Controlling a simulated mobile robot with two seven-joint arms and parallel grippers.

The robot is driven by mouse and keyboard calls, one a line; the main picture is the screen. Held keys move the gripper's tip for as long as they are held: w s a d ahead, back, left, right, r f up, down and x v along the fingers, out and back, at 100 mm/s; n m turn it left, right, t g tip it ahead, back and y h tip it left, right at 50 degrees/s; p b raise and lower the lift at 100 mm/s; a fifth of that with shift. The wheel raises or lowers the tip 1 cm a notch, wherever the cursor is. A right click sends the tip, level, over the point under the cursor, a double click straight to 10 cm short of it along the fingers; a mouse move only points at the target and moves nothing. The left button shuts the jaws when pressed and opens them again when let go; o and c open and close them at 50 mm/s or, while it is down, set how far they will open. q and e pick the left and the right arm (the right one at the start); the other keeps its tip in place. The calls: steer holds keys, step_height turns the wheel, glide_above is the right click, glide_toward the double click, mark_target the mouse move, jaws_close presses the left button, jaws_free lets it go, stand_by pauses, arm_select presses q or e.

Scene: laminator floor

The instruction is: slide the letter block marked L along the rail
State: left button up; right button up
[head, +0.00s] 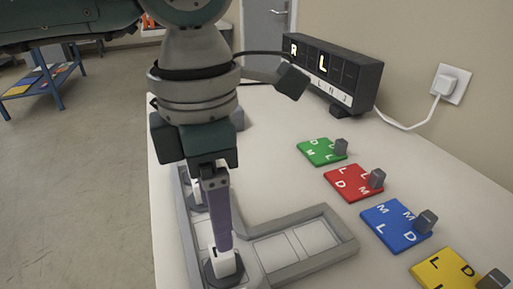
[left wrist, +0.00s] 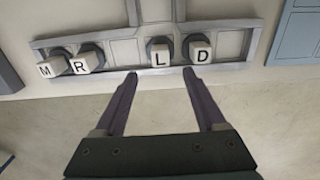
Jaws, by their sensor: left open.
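In the left wrist view, the white letter block marked L (left wrist: 161,54) sits on a dark base in the grey rail frame (left wrist: 118,33). Block D (left wrist: 198,50) is close on its right; R (left wrist: 88,58) and M (left wrist: 52,67) are further left. My left gripper (left wrist: 160,74) is open and empty, its fingertips apart with L ahead between them. In the head view the left gripper (head: 220,246) points down over the rail frame (head: 325,262). A white block (head: 224,264) shows by its tips, its letter unclear; the arm hides other blocks. My right gripper is not in view.
Green (head: 322,151), red (head: 353,183), blue (head: 393,226) and yellow (head: 446,269) lettered tiles with grey knobs line the table's right side. A dark display box (head: 335,73) showing R and L stands at the back, with a cable to a wall plug (head: 449,83).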

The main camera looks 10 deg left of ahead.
mark_target(222, 255)
arm_select(q)
step_height(222, 255, down, 10)
steer(key=shift+r+b, duration=0.1)
steer(key=shift+b, duration=0.4)
jaws_close()
stand_by(0.6)
